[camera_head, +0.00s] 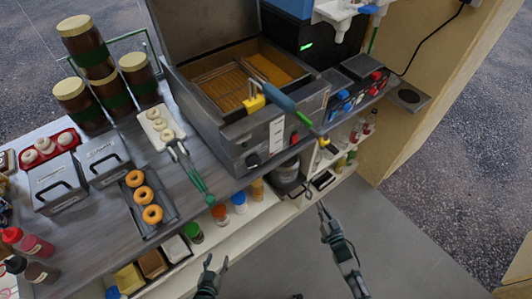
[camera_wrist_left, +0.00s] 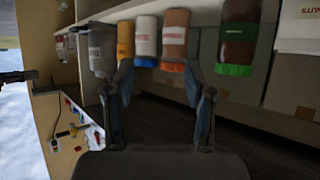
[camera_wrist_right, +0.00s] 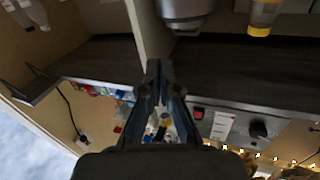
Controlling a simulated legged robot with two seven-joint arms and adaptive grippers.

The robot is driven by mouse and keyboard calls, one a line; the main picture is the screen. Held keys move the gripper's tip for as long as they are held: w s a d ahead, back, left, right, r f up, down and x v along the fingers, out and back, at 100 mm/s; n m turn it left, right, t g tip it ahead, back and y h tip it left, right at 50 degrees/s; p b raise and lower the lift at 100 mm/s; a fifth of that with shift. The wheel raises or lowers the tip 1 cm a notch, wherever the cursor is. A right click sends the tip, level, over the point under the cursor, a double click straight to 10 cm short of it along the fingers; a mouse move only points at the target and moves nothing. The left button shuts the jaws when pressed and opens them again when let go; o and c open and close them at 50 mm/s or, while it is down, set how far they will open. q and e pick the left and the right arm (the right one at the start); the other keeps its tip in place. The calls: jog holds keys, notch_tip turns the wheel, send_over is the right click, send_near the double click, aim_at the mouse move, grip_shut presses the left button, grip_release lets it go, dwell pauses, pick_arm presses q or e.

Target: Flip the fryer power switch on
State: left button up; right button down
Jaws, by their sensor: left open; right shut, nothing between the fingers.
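The fryer (camera_head: 262,137) is a steel box on the counter, with an open lid, baskets inside and a blue-green handle over its front. Its front panel, also in the right wrist view (camera_wrist_right: 235,128), carries a dark knob (camera_head: 252,160), a white label (camera_head: 276,135) and a small red switch (camera_head: 294,138). The switch also shows in the right wrist view (camera_wrist_right: 197,113); its position is too small to tell. My right gripper (camera_head: 322,208) is shut and empty, below and right of the panel, apart from it. My left gripper (camera_head: 213,262) is open and empty, in front of the lower shelf.
Bottles stand on the shelf under the counter, including an orange-capped one (camera_wrist_left: 174,40). Tongs (camera_head: 190,175) lie left of the fryer, near a doughnut tray (camera_head: 133,212). A box with red and blue knobs (camera_head: 345,92) stands right of it. The floor (camera_head: 390,240) in front is clear.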

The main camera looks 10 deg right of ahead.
aim_at(296, 142)
pick_arm(q)
notch_tip(296, 142, up, 20)
jog(key=w+t+h+b, duration=0.1)
jog(key=t+b, duration=0.4)
jog(key=shift+w+d+f+t+b, duration=0.2)
jog(key=shift+w+f+t+b, duration=0.05)
jog(key=shift+w+t+b, duration=0.1)
pick_arm(e)
notch_tip(296, 142, up, 19)
jog(key=a+n+t+y, duration=0.2)
jog(key=n+t+y, duration=0.2)
jog(key=y, duration=0.6)
jog(key=shift+w+a+n, duration=0.4)
jog(key=shift+n, duration=0.3)
